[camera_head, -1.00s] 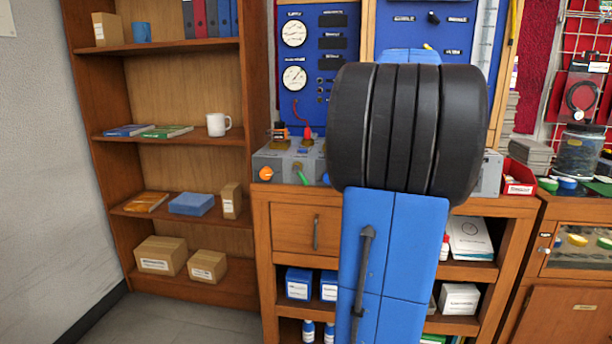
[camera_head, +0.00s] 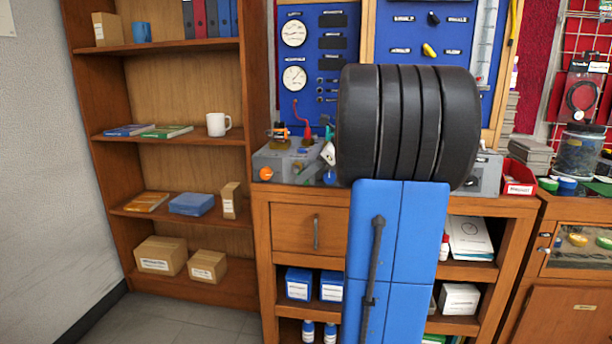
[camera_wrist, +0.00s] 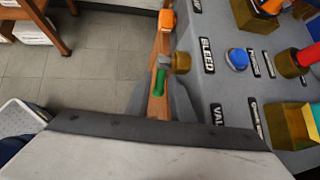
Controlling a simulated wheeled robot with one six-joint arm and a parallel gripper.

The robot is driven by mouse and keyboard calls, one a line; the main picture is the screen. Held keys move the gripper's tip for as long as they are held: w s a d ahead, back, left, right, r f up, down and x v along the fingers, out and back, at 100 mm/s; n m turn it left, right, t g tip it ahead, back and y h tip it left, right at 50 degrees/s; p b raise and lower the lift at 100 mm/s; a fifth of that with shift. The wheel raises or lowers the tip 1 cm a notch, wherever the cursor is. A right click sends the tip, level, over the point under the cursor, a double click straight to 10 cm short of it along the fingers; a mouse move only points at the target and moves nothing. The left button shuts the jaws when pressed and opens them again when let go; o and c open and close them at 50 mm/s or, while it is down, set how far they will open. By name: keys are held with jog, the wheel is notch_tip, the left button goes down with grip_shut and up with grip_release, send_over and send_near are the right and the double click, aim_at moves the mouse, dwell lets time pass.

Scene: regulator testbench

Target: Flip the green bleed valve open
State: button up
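The green bleed valve lever (camera_wrist: 160,82) shows in the wrist view. It hangs from a brass fitting (camera_wrist: 181,62) next to the BLEED label (camera_wrist: 206,55), at the bench's front edge. My gripper (camera_wrist: 160,95) has its two grey fingers apart, one on each side of the lever. I cannot tell whether either finger touches it.
An orange knob (camera_wrist: 166,20) sits further along the front edge. A blue button (camera_wrist: 237,59), a red-handled fitting (camera_wrist: 300,60) and brass blocks stand on the bench top. The floor in front is clear.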

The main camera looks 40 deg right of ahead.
grip_shut()
jog(key=shift+s+r+g+h, duration=0.1)
jog(key=shift+r+g+h, duration=0.2)
jog(key=shift+g+h, duration=0.35)
jog(key=shift+r+g+h, duration=0.25)
jog(key=shift+g+h, duration=0.1)
jog(key=shift+g, duration=0.5)
grip_release()
